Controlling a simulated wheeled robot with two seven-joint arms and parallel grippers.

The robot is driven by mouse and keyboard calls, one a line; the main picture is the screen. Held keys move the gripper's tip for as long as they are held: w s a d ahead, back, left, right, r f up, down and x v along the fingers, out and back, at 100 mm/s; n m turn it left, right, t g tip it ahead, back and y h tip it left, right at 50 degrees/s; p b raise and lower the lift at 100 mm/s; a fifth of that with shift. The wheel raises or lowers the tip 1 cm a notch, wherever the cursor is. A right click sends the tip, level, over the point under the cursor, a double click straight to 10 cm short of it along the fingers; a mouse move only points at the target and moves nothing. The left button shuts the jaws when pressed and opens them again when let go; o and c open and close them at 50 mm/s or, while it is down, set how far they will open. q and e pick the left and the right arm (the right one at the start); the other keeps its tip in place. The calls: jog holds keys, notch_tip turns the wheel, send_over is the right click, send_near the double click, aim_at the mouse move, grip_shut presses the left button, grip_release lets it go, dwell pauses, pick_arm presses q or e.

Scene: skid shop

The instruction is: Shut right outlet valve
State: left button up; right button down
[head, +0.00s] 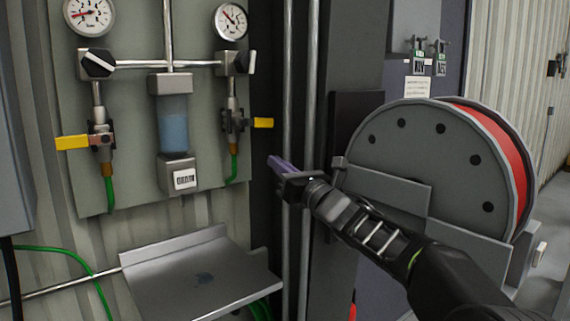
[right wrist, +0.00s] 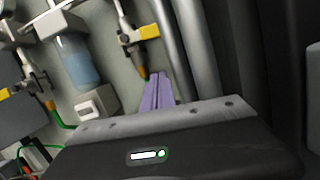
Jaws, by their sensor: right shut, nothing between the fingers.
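The right outlet valve (head: 234,124) is on the grey-green panel, below the right gauge, with a green hose under it. Its yellow handle (head: 263,123) sticks out sideways to the right, across the pipe line. In the right wrist view the same handle (right wrist: 150,32) shows just beyond the fingertips. My right gripper (head: 277,163) has purple fingers, shut and empty, below and slightly right of the handle. The fingers (right wrist: 157,88) look apart from the handle, but the depth gap is hard to judge. My left gripper is not in view.
The left outlet valve has a yellow handle (head: 72,142) pointing left. A blue filter bowl (head: 173,125) hangs between the valves. A metal shelf (head: 200,272) sits below. Vertical pipes (head: 289,70) and a hose reel (head: 425,150) stand to the right.

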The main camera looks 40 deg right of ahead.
aim_at(256, 122)
jog(key=w+r+p, duration=0.4)
jog(key=w+r, duration=0.1)
jog(key=shift+w+d+r+p, duration=0.15)
jog(key=shift+w+d+p, duration=0.1)
jog(key=shift+d+p, duration=0.15)
